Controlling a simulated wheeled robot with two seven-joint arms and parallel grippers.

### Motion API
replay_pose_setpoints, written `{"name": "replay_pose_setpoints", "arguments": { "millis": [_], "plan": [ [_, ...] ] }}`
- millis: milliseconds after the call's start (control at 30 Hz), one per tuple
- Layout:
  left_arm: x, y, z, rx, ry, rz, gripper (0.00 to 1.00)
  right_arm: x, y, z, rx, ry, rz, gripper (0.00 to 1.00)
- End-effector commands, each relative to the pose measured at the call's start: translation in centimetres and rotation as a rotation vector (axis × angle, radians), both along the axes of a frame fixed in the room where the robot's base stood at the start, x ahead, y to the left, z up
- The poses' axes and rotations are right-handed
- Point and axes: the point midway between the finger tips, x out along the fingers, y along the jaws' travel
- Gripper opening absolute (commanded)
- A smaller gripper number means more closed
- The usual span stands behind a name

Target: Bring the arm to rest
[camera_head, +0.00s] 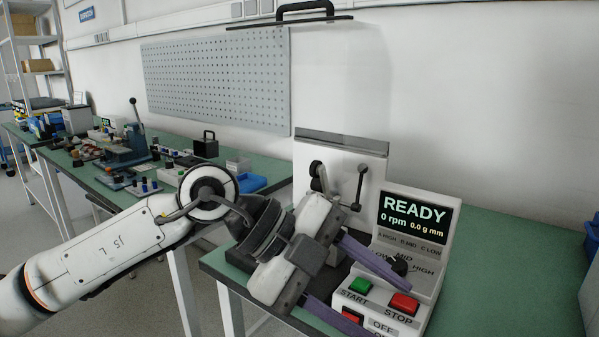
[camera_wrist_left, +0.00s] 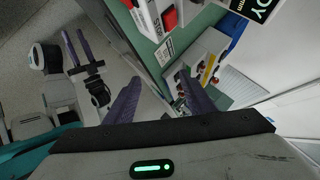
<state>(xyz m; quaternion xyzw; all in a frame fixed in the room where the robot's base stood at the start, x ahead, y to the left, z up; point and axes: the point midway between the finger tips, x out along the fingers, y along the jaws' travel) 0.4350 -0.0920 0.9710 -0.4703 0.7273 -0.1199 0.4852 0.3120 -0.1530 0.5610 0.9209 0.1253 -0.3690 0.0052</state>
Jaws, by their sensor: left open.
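My left arm comes in from the left in the head view. My left gripper (camera_head: 372,295) is open, its two purple fingers apart in front of the test machine's control panel (camera_head: 436,262). The lower fingertip is cut off or hard to make out by the OFF switch. I cannot tell whether the fingers touch the panel. In the left wrist view the left gripper (camera_wrist_left: 161,74) shows nothing held between its fingers. My right gripper (camera_wrist_left: 73,32) shows small at the left of that view, over the floor, its two purple fingers apart and empty.
The screen (camera_head: 414,217) reads READY, 0 rpm, 0.0 g mm. The green START button (camera_head: 360,285) and red STOP button (camera_head: 403,303) are close to my left fingers. A green bench (camera_head: 510,270) is clear at right. Tools crowd another bench (camera_head: 108,198) at left.

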Motion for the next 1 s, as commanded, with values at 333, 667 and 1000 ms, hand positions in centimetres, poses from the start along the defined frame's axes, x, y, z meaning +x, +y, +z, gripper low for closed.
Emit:
{"name": "replay_pose_setpoints", "arguments": {
  "millis": [333,667,1000],
  "plan": [
    [-2.4,-3.3,6.4,-0.828,0.262,0.056,0.49,-1.3,-0.1,1.0,-0.006,0.031,-0.002,0.3],
    [6.5,6.2,0.0,-1.227,0.428,0.784,0.49,-1.2,-0.2,2.4,-0.008,0.031,-0.005,0.3],
    [2.9,18.4,-22.0,-0.916,0.617,1.596,0.49,-0.6,-0.3,3.8,-0.013,0.02,-0.008,0.3]
  ]
}}
